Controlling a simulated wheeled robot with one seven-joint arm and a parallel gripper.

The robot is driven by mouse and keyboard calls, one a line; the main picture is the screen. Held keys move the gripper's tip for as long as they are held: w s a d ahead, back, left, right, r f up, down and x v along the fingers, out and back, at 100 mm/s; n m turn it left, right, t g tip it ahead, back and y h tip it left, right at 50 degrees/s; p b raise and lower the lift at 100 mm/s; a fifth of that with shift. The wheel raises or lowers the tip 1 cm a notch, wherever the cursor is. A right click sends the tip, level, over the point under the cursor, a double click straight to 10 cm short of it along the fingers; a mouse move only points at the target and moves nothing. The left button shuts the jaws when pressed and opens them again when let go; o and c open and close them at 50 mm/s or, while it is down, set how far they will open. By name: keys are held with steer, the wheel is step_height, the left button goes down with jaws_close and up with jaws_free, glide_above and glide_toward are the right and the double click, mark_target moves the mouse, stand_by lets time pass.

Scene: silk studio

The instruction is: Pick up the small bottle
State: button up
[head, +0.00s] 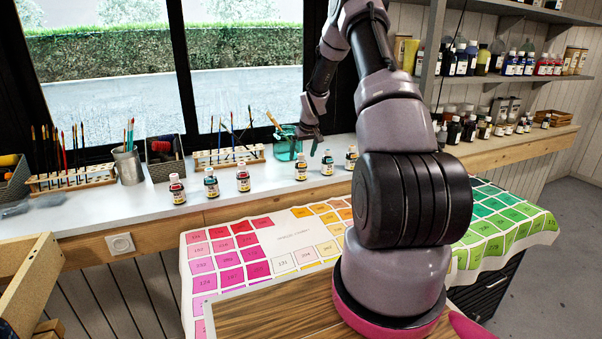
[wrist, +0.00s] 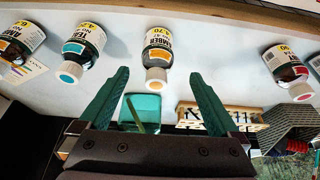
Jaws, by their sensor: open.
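Several small bottles stand in a row on the white counter. In the wrist view, a bottle with an orange cap and a label reading AMBER (wrist: 158,52) appears in the gap between my fingertips, beyond them. A teal-capped bottle (wrist: 83,48) is left of it, an orange-capped bottle (wrist: 20,46) further left, and a red-capped bottle (wrist: 284,64) to the right. In the head view, the amber bottle (head: 301,168) stands left of a teal bottle (head: 327,163). My gripper (head: 314,146) is above the counter behind them. My gripper (wrist: 158,78) is open and empty.
A teal glass cup (head: 286,149) with a brush stands behind the bottles. Brush racks (head: 228,156), a metal cup (head: 128,166) and a basket (head: 164,158) line the window. A colour chart cloth (head: 225,265) lies in front. Shelves of bottles (head: 510,64) are at right.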

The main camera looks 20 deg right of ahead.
mark_target(301, 167)
steer(key=x, duration=0.8)
steer(key=shift+s+d, duration=0.2)
steer(key=shift+s, duration=0.1)
steer(key=c, duration=1.5)
